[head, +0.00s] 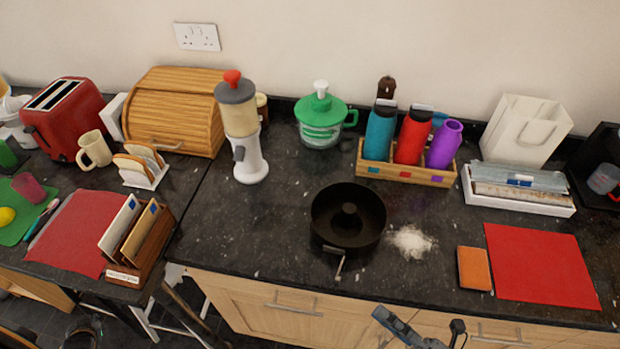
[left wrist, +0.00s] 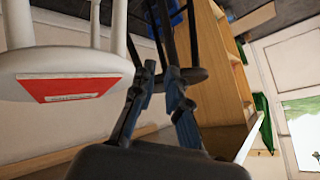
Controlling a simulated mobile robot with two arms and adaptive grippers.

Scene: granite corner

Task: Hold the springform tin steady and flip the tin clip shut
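The springform tin (head: 372,232) is dark and round with a central tube, and stands upright near the counter's front edge. Its tin clip (head: 339,268) is a small metal lever on the front side, sticking outward from the wall. My right gripper (head: 420,324) is at the bottom edge of the head view, in front of the counter and right of the clip. Its fingers are spread and empty, apart from the tin. My left gripper (left wrist: 161,78) shows in the left wrist view with its fingers apart and nothing between them. It is away from the tin, which that view does not show.
White powder (head: 410,241) lies right of the tin, then an orange sponge-like block (head: 474,268) and a red mat (head: 540,265). A bottle rack (head: 436,178) stands behind. A letter rack (head: 135,270) is at the left. Counter left of the tin is clear.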

